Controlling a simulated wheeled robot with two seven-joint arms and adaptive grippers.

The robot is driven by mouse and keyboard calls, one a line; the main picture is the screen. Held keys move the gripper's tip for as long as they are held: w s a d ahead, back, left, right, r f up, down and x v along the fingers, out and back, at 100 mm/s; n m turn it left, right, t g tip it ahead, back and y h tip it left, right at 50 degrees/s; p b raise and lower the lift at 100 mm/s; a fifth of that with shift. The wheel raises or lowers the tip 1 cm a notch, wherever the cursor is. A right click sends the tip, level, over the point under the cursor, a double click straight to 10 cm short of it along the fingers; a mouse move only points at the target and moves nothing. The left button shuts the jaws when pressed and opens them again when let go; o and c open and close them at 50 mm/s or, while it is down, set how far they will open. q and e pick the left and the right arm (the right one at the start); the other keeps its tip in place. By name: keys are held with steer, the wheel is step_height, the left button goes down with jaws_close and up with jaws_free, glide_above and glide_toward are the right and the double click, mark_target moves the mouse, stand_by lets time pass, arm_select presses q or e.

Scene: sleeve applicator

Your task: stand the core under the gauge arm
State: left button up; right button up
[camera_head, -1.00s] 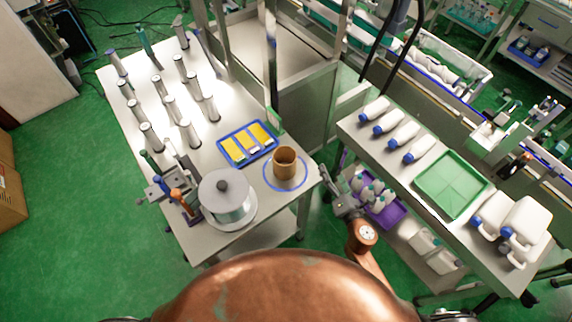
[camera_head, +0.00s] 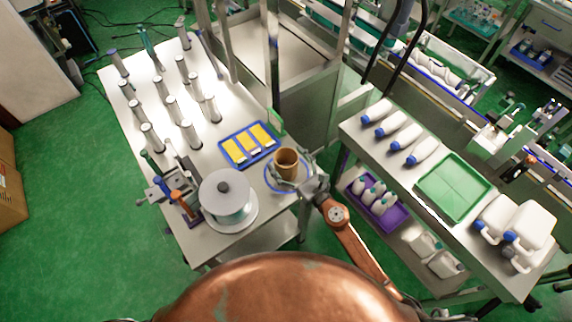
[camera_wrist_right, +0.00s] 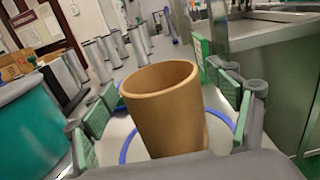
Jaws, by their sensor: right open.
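The core, a brown open-topped cardboard tube (camera_head: 287,163), stands upright on the steel table inside a blue ring (camera_head: 268,184). My right gripper (camera_head: 291,180) is low at the core, coming from the right. In the right wrist view the core (camera_wrist_right: 165,105) is between the two green-padded fingers of the open right gripper (camera_wrist_right: 170,118), with gaps visible at both sides. A green upright piece (camera_head: 277,122) stands at the table edge behind the core; I cannot tell whether it belongs to the gauge arm. My left gripper is not in view.
A blue tray (camera_head: 227,148) with yellow pieces lies behind left of the core. A large teal spool (camera_head: 228,205) stands to the left, beside a clamp-like device (camera_head: 172,192). A bench with bottles and a green tray (camera_head: 453,191) is at right.

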steer(key=shift+w+a, duration=0.1)
steer(key=shift+c, duration=0.7)
steer(key=c, duration=1.3)
steer(key=shift+r, duration=0.1)
